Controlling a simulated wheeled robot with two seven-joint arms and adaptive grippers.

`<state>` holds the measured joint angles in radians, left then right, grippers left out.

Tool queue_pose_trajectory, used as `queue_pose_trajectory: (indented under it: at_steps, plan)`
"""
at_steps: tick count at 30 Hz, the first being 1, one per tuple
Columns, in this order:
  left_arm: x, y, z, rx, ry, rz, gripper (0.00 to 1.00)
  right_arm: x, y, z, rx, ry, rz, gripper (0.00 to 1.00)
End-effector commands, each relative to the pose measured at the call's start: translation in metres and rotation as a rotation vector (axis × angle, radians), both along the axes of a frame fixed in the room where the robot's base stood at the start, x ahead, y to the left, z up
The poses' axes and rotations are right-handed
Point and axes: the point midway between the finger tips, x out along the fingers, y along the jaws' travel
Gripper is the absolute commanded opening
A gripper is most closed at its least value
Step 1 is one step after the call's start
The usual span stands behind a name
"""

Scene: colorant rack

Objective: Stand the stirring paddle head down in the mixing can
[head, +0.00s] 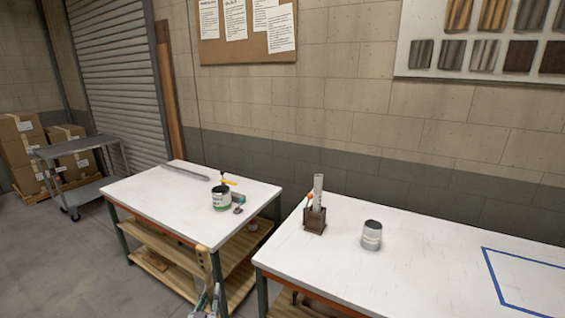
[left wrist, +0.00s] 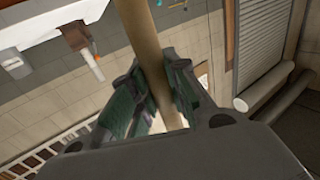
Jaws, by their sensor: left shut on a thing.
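My left gripper (head: 212,297) is at the bottom edge of the head view, low in front of the gap between the two tables. It is shut on a tan wooden shaft, the stirring paddle (head: 204,263), whose upper part rises above the fingers. In the left wrist view the paddle (left wrist: 147,50) runs between the green finger pads (left wrist: 152,100); its ends are out of that view. A grey-white can (head: 371,237), apparently the mixing can, stands upright on the right table, apart from the paddle. It also shows in the left wrist view (left wrist: 14,64). My right gripper is not in view.
A brown holder (head: 315,221) with a pale tube and an orange-tipped tool stands left of the can. The left table (head: 143,192) bears a green-labelled can (head: 221,201) and a grey bar (head: 186,173). The right table (head: 425,275) is bare around its blue-taped outline.

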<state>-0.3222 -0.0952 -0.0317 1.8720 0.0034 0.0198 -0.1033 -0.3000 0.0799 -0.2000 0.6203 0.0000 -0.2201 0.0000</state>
Motion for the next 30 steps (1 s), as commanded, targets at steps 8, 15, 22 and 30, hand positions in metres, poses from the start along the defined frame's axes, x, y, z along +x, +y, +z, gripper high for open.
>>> queue_pose_trajectory:
  at_steps: [8, 15, 22, 30]
  plan:
    - [0.003, 0.0, 0.002, 0.0, 0.0, 0.0, 0.0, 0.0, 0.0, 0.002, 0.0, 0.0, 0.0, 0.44]
    - [0.003, 0.0, 0.003, 0.019, 0.0, 0.0, 0.0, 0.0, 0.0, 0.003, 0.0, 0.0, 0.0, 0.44]
    - [0.003, 0.0, 0.005, 0.197, 0.0, 0.0, 0.0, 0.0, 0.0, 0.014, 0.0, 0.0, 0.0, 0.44]
    - [0.003, 0.0, 0.003, 0.465, 0.0, 0.0, 0.0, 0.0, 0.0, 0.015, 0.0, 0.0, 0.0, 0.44]
